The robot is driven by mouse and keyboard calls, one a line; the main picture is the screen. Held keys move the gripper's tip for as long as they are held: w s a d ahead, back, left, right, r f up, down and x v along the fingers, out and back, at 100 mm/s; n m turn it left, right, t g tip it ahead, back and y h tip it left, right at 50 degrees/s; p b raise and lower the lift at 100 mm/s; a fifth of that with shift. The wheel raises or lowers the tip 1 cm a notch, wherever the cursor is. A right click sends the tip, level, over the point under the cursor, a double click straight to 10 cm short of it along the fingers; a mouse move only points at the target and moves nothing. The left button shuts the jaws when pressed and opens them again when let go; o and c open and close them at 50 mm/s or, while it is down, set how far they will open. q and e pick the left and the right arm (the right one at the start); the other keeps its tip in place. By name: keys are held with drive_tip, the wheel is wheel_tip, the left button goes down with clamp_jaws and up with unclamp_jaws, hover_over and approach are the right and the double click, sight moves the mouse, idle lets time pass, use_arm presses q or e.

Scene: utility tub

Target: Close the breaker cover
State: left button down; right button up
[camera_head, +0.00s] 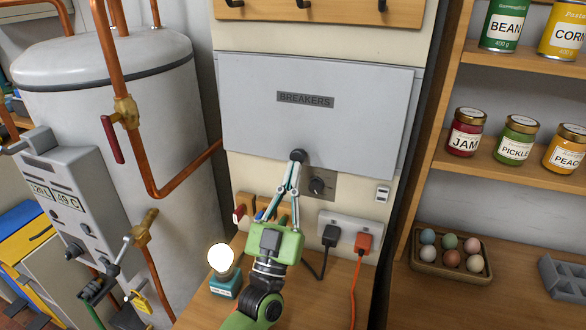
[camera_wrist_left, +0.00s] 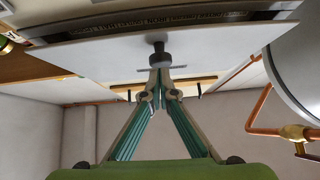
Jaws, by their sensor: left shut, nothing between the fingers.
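The breaker cover (camera_head: 318,128) is a wide grey panel with a dark "BREAKERS" label, hanging over the wall box. In the left wrist view, the pale cover (camera_wrist_left: 95,62), knob (camera_wrist_left: 159,53) and fingertips (camera_wrist_left: 159,72) appear close together. My right gripper is out of view.
A lit bulb (camera_head: 221,258) stands on the wooden counter. Copper pipes (camera_head: 121,100) and a tank (camera_head: 165,105) are left. Shelves with jars (camera_head: 466,133) and an egg tray (camera_head: 450,256) are right.

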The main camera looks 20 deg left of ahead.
use_arm(q)
drive_tip(key=shift+w, duration=0.25)
drive_tip(key=w+b, duration=0.1)
drive_tip(key=w+f, duration=0.1)
drive_tip(key=shift+w+b, duration=0.35)
drive_tip(key=shift+w, duration=0.05)
idle(0.3)
